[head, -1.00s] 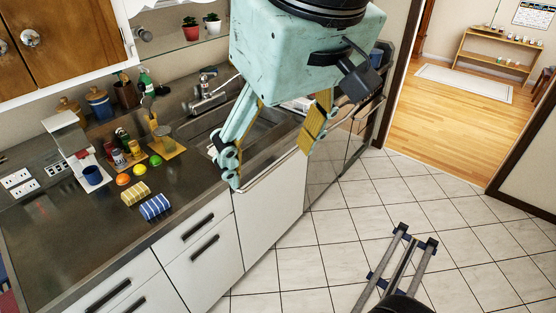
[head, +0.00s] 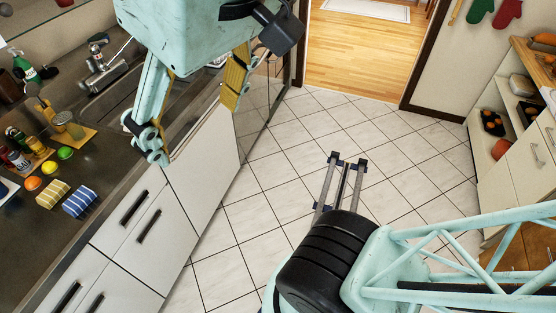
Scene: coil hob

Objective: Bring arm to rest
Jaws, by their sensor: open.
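My gripper (head: 195,112) hangs at the upper left of the head view. Its two fingers are spread wide apart and nothing is between them. It is above the front edge of the counter (head: 75,222), near the sink (head: 112,85). My pale green arm also shows at the lower right, with a black joint near the bottom middle. What the upper end of the gripper joins to is cut off by the frame's top.
White drawers (head: 135,225) are below. The tiled floor (head: 250,215) is mostly clear. Shelves (head: 510,115) with trays stand at the right, and a doorway opens at the back.

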